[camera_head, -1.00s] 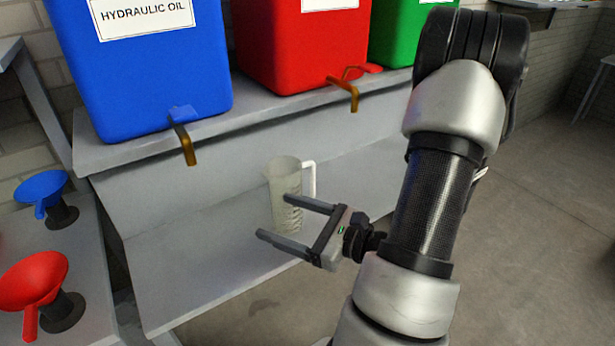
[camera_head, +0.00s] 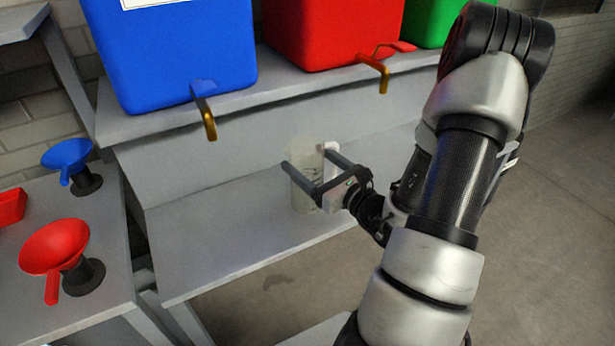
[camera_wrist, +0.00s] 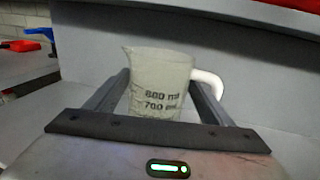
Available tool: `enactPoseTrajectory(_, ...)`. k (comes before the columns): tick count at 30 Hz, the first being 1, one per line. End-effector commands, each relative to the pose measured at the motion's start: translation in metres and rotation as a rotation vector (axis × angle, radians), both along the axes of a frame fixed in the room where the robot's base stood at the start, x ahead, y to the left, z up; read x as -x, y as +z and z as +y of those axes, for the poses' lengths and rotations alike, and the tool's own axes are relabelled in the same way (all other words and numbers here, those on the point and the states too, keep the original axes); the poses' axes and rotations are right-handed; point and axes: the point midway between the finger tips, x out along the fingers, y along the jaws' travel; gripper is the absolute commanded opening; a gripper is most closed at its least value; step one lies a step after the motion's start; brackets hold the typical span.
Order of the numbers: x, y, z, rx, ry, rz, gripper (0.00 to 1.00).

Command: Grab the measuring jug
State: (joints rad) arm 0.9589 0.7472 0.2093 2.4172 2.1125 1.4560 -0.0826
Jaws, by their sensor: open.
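The translucent measuring jug (camera_head: 304,190) stands upright on the lower grey shelf, below and between the blue and red tanks. In the wrist view the jug (camera_wrist: 158,88) shows its spout at left, its white handle at right, and markings of 800 and 700 ml. My gripper (camera_head: 307,160) is open at the jug, with a finger on either side of it. In the wrist view the right finger of my gripper (camera_wrist: 160,92) is close to the handle. I cannot tell whether the fingers touch the jug. The jug's lower part is hidden in the wrist view.
A blue tank (camera_head: 175,50), a red tank (camera_head: 325,30) and a green tank (camera_head: 428,22) with taps stand on the upper shelf. The blue tank's brass tap (camera_head: 209,124) overhangs the lower shelf (camera_head: 220,240). Blue (camera_head: 66,154) and red funnels (camera_head: 54,246) stand at left.

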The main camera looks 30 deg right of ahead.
Motion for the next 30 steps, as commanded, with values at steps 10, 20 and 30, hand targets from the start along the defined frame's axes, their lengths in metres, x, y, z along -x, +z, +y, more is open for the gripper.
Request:
enactPoseTrajectory(10, -0.039, -0.005, 0.012, 0.002, 0.002, -0.001, 0.75)
enactPoseTrajectory(20, -0.052, -0.005, 0.014, 0.0, 0.0, 0.001, 0.75)
enactPoseTrajectory(30, -0.052, -0.005, 0.014, 0.001, 0.0, 0.0, 0.41)
